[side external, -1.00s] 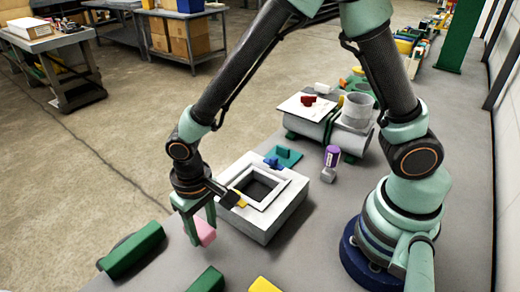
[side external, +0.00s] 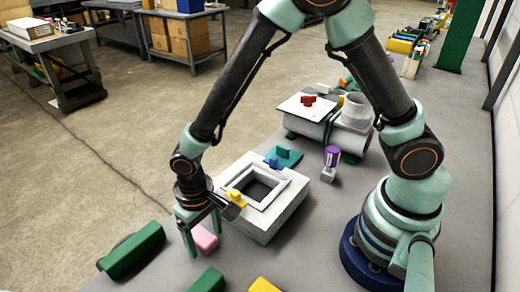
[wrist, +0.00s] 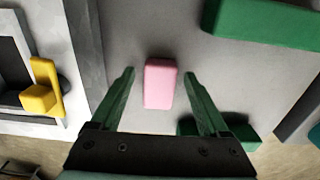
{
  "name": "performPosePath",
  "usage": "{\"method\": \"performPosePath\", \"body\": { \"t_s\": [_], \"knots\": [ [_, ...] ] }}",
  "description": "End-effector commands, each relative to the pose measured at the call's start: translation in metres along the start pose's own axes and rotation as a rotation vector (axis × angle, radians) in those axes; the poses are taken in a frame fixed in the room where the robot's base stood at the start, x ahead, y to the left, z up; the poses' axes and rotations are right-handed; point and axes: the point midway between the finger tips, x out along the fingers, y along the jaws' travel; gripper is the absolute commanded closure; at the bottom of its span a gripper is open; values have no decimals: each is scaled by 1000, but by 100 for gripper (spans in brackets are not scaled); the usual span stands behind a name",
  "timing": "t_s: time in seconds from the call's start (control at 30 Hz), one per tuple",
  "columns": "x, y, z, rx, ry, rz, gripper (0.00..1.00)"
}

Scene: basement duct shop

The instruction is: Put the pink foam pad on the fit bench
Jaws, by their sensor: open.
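The pink foam pad (side external: 206,239) lies on the grey bench top (side external: 330,215), left of the white square frame box. In the wrist view the pad (wrist: 160,83) is upright in the picture between the fingers, with a gap on either side. My gripper (side external: 205,243) is open and low over the pad, its green fingers spread around it. The fingers (wrist: 158,75) do not touch it in the wrist view. The side view partly hides the pad behind a finger.
The white frame box (side external: 262,195) stands close by with a yellow block (side external: 235,198) on its rim. Green blocks (side external: 133,250) (side external: 207,280) lie near the gripper. A purple-topped bottle (side external: 332,158) and a grey duct (side external: 320,128) stand farther back.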

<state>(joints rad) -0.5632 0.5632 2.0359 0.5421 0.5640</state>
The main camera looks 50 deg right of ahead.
Motion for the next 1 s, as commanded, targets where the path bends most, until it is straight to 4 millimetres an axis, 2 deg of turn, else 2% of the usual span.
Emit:
{"method": "performPosePath", "body": {
  "t_s": [0.17, 0.27, 0.5, 0.7, 0.9, 1.0],
  "knots": [
    [-9, -1, -1, 0, 4, -2, 21],
    [-23, -1, -1, 0, 5, -3, 21],
    [-72, -1, -1, 0, 6, -4, 21],
    [-106, -1, -1, 0, 5, -3, 21],
    [-122, 1, -1, 1, 4, -3, 21],
    [-133, 10, -3, 4, 22, -13, 21]
  ]
}}
